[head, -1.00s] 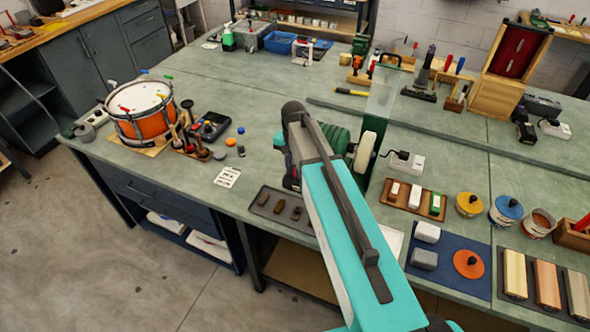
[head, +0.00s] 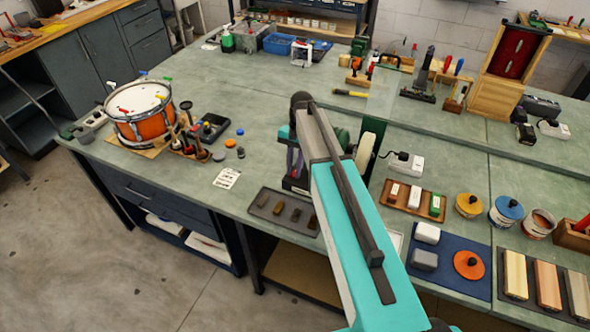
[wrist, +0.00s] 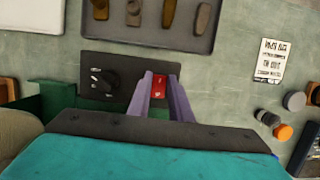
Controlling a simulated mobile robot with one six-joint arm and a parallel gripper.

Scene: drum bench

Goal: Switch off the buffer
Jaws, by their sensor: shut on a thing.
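The buffer is a green bench machine with pale wheels; in the head view one wheel (head: 366,152) shows right of my arm, and most of the body is hidden behind the arm. In the wrist view its green body (wrist: 55,102) lies at the left, partly covered by my gripper. A dark control plate (wrist: 120,70) carries a black knob (wrist: 98,82) and a red switch (wrist: 159,84). My gripper (wrist: 161,76) has its two purple fingers on either side of the red switch, shut on it. In the head view my gripper (head: 293,165) is partly hidden behind the arm.
A dark tray (head: 268,215) with several compound bars lies at the bench's front edge, close to my gripper. A printed card (head: 227,178) and a drum (head: 140,110) are to the left. A wooden tray (head: 396,198) of blocks sits right of my arm.

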